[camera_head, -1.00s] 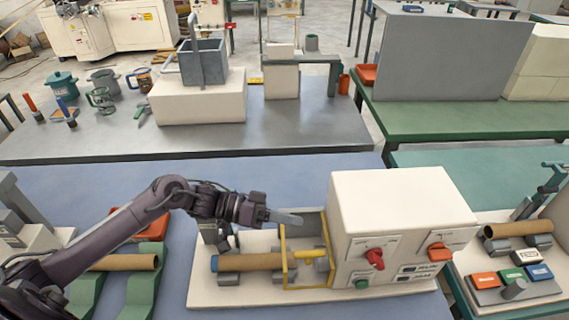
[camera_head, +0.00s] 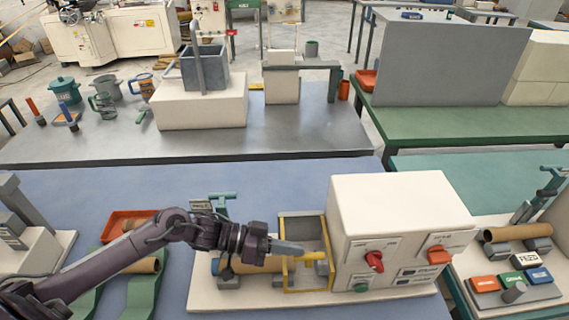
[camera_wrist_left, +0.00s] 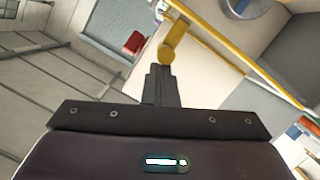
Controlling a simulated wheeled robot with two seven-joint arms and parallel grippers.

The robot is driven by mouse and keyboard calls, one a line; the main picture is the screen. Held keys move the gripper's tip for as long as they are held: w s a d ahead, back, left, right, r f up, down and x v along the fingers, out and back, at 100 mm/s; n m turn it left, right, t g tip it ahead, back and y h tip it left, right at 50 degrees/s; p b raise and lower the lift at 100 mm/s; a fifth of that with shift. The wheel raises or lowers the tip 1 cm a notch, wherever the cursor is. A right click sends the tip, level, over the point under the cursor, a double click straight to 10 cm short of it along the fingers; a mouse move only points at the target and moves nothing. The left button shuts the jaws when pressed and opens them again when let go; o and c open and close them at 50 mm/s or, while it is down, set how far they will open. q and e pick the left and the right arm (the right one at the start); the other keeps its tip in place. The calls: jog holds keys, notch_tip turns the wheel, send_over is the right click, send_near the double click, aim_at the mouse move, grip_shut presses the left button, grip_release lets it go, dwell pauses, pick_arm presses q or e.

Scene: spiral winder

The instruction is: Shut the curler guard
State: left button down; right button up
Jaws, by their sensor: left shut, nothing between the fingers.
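The curler guard (camera_head: 286,274) is a yellow frame on the left side of the white machine box (camera_head: 385,215). Its yellow handle (camera_head: 315,257) projects at the front, and the handle also shows in the left wrist view (camera_wrist_left: 172,40). My left gripper (camera_head: 301,249) is shut and empty, its fingertips close to the handle. In the left wrist view its fingers (camera_wrist_left: 161,72) point at the handle's lower end; I cannot tell if they touch. A brown tube (camera_head: 250,266) lies left of the guard, partly hidden by my arm. My right gripper is out of view.
A red knob (camera_head: 374,261), an orange switch (camera_head: 440,254) and a green button (camera_head: 361,287) are on the machine's front. An orange tray (camera_head: 124,221) lies behind my left arm. A second tube (camera_head: 510,232) rests on the right-hand table.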

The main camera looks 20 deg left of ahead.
pick_arm(q)
jog(key=shift+w+r+p, duration=0.1)
jog(key=shift+r+p, duration=0.35)
jog(key=s+a+r, duration=0.2)
jog(key=a+r, duration=0.3)
jog(key=a, duration=0.5)
jog(key=shift+s, duration=0.1)
